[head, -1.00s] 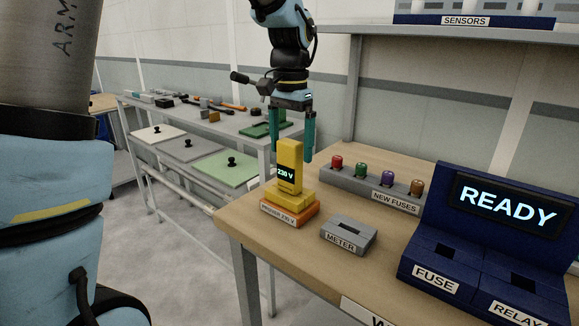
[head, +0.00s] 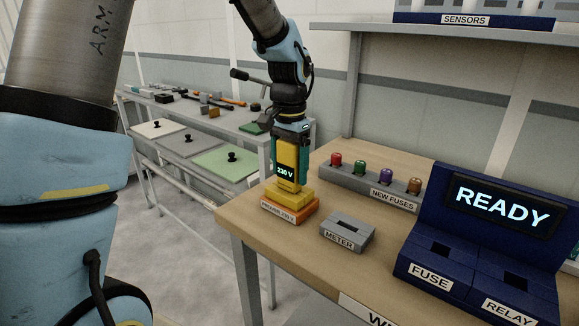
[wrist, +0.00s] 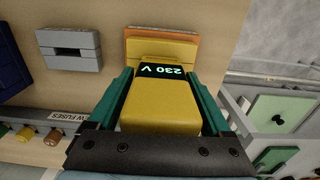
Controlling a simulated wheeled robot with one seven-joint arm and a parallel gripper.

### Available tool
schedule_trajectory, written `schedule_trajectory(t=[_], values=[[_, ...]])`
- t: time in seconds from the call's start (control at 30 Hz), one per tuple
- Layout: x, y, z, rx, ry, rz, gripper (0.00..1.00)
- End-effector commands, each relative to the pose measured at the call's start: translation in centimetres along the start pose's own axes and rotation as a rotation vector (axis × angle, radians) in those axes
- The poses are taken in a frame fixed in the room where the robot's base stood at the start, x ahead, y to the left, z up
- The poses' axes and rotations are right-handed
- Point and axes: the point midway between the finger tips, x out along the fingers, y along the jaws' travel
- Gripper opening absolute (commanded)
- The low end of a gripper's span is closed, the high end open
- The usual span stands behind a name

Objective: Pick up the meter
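The yellow meter (head: 288,158), its display reading 230 V, stands upright on an orange base (head: 290,214) at the left end of the workbench. My gripper (head: 289,165) points down over it, with one green finger on each side of the meter's upper body. In the wrist view the meter (wrist: 160,108) lies between the two fingers (wrist: 161,88). The fingers look still spread, close beside its sides; I cannot tell whether either touches. The grey METER holder (head: 348,233) is empty, its slot open.
A grey rack of new fuses (head: 365,187) stands behind and right of the meter. The blue READY panel (head: 490,240) with FUSE and RELAY slots is at the right. A side table (head: 215,140) with tools is at the back left.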

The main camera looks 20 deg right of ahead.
Motion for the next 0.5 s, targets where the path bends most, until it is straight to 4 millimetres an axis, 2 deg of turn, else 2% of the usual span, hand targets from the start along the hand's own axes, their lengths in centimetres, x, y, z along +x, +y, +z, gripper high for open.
schedule_trajectory(t=[0.07, 0.5], values=[[-0.02, -0.01, -0.01, 0.0, 0.0, 0.0, 0.73], [-0.04, -0.01, -0.01, 0.0, 0.0, 0.0, 0.23]])
